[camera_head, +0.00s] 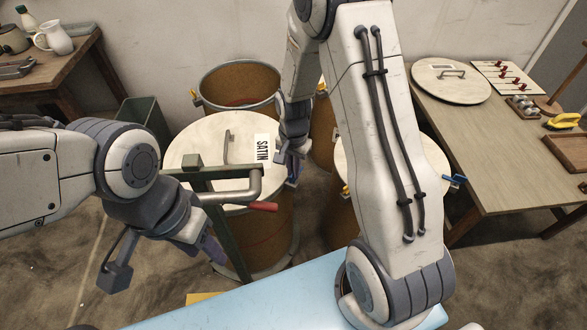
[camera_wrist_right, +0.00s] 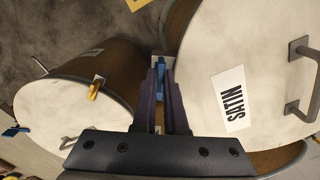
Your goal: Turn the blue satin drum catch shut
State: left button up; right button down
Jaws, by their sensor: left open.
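The satin drum (camera_head: 262,235) is brown with a pale lid (camera_head: 190,140), a grey handle and a SATIN label; the lid also shows in the right wrist view (camera_wrist_right: 245,50). Its blue catch (camera_wrist_right: 160,80) sits at the lid's edge, between the fingers of my right gripper (camera_wrist_right: 161,92). The fingers are close together with the blue part filling the narrow gap. In the head view my right gripper (camera_head: 291,168) is at the lid's right edge and mostly hides the catch. My left gripper (camera_head: 166,262) is open and empty, left of and nearer than the drum.
Another lidded drum (camera_head: 345,185) stands right, partly behind my right arm. An open drum (camera_head: 240,78) stands behind. A table (camera_head: 450,140) is at right; a pale blue surface (camera_head: 250,305) lies in front.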

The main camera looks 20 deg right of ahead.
jog(key=shift+n, duration=0.3)
jog(key=n+p, duration=0.2)
jog(key=n, duration=0.1)
jog(key=shift+r, duration=0.1)
jog(key=n+p, duration=0.2)
jog(key=n, duration=0.3)
jog(key=n+p, duration=0.1)
jog(key=n, duration=0.3)
jog(key=shift+p, duration=0.3)
jog(key=n+p, duration=0.1)
jog(key=n, duration=0.4)
jog(key=shift+n, duration=0.3)
jog(key=c, duration=1)
grip_release()
jog(key=shift+o, duration=0.2)
